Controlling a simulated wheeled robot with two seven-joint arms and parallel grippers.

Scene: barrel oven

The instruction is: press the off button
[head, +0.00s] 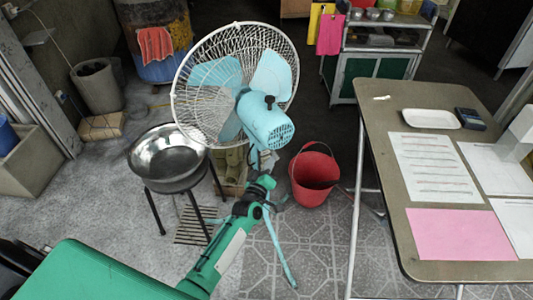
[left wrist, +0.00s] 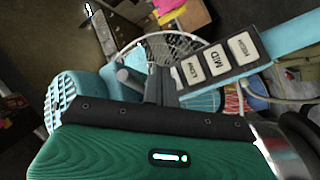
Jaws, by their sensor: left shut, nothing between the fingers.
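A pale blue fan with a white wire cage (head: 235,85) stands on the floor in the middle of the head view. In the left wrist view its dark button panel (left wrist: 225,62) carries white keys marked LOW (left wrist: 190,69), MID (left wrist: 216,62) and HIGH (left wrist: 242,47). I cannot make out an off button; the panel's end beside LOW is partly behind my fingers. My left gripper (left wrist: 160,76) is shut and empty, its fingertips close to that end. I cannot tell whether they touch. In the head view my left gripper (head: 262,166) is below the fan's motor.
A steel bowl on a black stand (head: 168,158) is left of the fan. A red bucket (head: 315,175) stands to its right. A table (head: 440,105) with papers is at the right. Patterned floor (head: 325,240) is clear in front of the bucket.

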